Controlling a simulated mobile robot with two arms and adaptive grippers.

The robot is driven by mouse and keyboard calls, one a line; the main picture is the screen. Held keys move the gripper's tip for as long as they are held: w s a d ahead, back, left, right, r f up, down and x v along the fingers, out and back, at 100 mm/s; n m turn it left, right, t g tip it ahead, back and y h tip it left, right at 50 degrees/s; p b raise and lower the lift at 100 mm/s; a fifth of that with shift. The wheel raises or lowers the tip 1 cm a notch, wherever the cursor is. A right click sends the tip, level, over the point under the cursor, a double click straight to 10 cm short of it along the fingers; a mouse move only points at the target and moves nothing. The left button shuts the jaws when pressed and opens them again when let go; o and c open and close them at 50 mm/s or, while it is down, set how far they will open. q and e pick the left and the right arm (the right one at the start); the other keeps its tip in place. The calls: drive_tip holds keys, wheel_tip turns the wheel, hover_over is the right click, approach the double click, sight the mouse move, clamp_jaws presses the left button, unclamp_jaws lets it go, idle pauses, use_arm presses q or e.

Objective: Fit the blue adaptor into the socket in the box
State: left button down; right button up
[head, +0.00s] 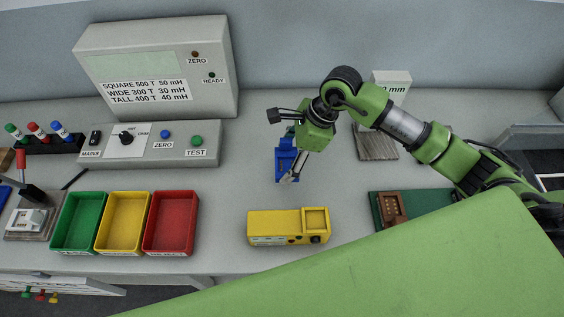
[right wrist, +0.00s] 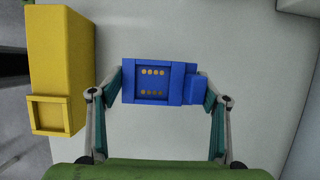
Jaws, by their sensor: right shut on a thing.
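The blue adaptor (head: 284,160) is at the middle of the bench in the head view, partly hidden by my right gripper (head: 291,166). In the right wrist view the adaptor (right wrist: 152,82) lies between the two fingers, with rows of gold contacts facing the camera. My right gripper is shut on it; I cannot tell whether it touches the bench. The yellow box (head: 270,226) stands nearer the front edge, apart from the adaptor, with a square recess (head: 316,220) at its right end. The box also shows at the left of the wrist view (right wrist: 58,60). My left gripper is out of view.
Green (head: 78,222), yellow (head: 123,222) and red (head: 171,222) bins stand at the left front. A grey control panel (head: 150,145) and a tester (head: 155,62) are behind them. A brown block (head: 391,207) sits on a green board at the right. The bench between bins and yellow box is clear.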

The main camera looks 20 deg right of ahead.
drive_tip(key=s+d+r+n+g+h+b, duration=0.2)
drive_tip(key=s+r+n+g, duration=0.1)
drive_tip(key=n, duration=0.7)
drive_tip(key=s+d+r+n+g+h+b, duration=0.2)
drive_tip(key=s+r+n, duration=0.4)
drive_tip(key=n, duration=0.5)
drive_tip(key=shift+s+g, duration=0.4)
